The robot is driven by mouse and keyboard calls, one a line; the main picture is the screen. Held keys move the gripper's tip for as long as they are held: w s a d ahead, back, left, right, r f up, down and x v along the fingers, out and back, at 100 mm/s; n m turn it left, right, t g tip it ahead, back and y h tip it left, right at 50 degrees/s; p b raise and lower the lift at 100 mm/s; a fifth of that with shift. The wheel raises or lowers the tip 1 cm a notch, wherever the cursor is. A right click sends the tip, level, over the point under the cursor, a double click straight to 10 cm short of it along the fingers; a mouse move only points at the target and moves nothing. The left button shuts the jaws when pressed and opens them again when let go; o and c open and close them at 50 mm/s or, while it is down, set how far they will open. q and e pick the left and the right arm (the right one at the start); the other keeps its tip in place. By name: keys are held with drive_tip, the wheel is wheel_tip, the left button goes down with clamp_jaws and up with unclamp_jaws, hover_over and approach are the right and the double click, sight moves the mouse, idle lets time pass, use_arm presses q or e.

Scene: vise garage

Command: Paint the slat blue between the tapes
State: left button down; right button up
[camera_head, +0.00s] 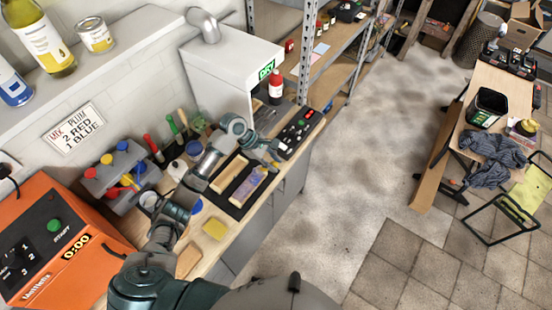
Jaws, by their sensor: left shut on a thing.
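A pale wooden slat (249,186) lies on a dark mat (233,211) on the workbench. A blue-purple patch covers part of its face; the tapes are too small to make out. My left arm reaches over the bench, and its gripper (273,160) is just beyond the slat's far end. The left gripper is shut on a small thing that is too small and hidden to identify. I cannot tell whether that thing touches the slat. My right gripper is not in view.
A wooden-framed tray (229,174) lies beside the slat. A black panel with buttons (299,132) and a red bottle (275,87) are farther back. Colored-knob holders (121,170) and an orange machine (55,240) stand left.

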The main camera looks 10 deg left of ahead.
use_arm(q)
drive_tip(key=s+a, duration=0.5)
drive_tip(key=s, duration=0.7)
drive_tip(key=shift+s+r, duration=0.25)
drive_tip(key=shift+r, duration=0.05)
idle(0.7)
drive_tip(key=shift+w+a, duration=0.1)
wheel_tip(320, 180, up, 6)
idle(0.6)
wheel_tip(320, 180, up, 3)
idle(0.6)
idle(0.5)
